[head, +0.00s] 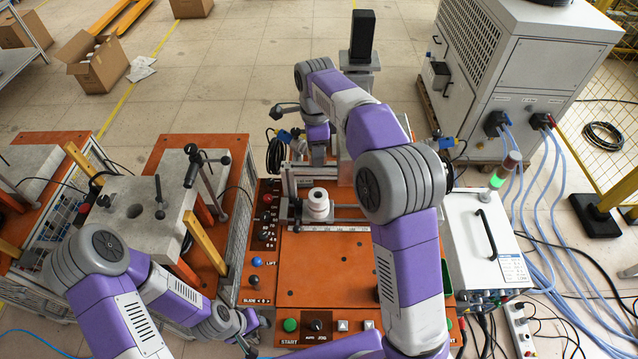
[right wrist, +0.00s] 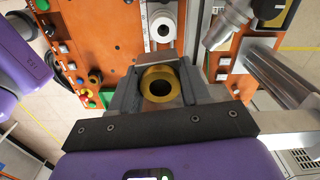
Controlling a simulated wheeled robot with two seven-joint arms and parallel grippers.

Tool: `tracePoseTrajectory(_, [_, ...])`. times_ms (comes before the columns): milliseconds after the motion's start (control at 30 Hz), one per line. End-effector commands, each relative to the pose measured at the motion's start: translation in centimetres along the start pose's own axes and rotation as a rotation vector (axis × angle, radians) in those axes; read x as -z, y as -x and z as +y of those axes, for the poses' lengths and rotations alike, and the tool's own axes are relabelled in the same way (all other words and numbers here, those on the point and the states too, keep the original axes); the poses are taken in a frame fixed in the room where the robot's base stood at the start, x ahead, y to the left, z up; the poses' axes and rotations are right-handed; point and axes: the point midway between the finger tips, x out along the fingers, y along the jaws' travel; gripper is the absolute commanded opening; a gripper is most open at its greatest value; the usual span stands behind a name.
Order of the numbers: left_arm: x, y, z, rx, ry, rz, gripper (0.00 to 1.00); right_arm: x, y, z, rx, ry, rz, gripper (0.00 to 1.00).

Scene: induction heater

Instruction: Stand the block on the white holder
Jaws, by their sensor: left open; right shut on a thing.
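The white holder (head: 318,207) is a short, round, stepped white piece with a hole in its top, upright on a rail of the orange machine. It also shows at the top of the right wrist view (right wrist: 160,22). My right gripper (head: 318,150) is beyond the holder in the head view. In the right wrist view, its grey fingers are shut on the block (right wrist: 149,77), a gold round piece with a dark hole, apart from the holder. I cannot make out the block in the head view. My left gripper (head: 252,328) is open and empty at the panel's front left edge.
The orange machine top (head: 325,268) is clear in front of the holder. A button panel (head: 262,235) lies left of it. A white control box (head: 485,240) stands right. A grey plate with clamp handles (head: 145,210) stands left.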

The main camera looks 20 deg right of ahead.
Motion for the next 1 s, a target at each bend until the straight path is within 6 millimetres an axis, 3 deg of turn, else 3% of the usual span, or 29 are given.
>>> tracePoseTrajectory(100, [0.0, 0.4, 0.2, 0.0, 0.0, 0.0, 0.43, 0.2, 1.0, -0.2, 0.0, -0.097, 0.0, 0.11])
tracePoseTrajectory(233, [0.0, 0.4, 0.1, 0.0, 0.0, -0.001, 0.43, 0.3, 0.5, -0.3, -0.003, -0.141, 0.0, 0.11])
tracePoseTrajectory(700, [0.0, -0.4, -0.1, 0.0, 0.0, -0.001, 0.43, 0.3, -10.7, -0.2, -0.004, -0.143, 0.002, 0.11])
tracePoseTrajectory(1000, [0.0, -0.4, -0.1, 0.0, 0.0, 0.0, 0.43, 0.3, -13.8, -0.3, -0.003, -0.143, 0.001, 0.11])
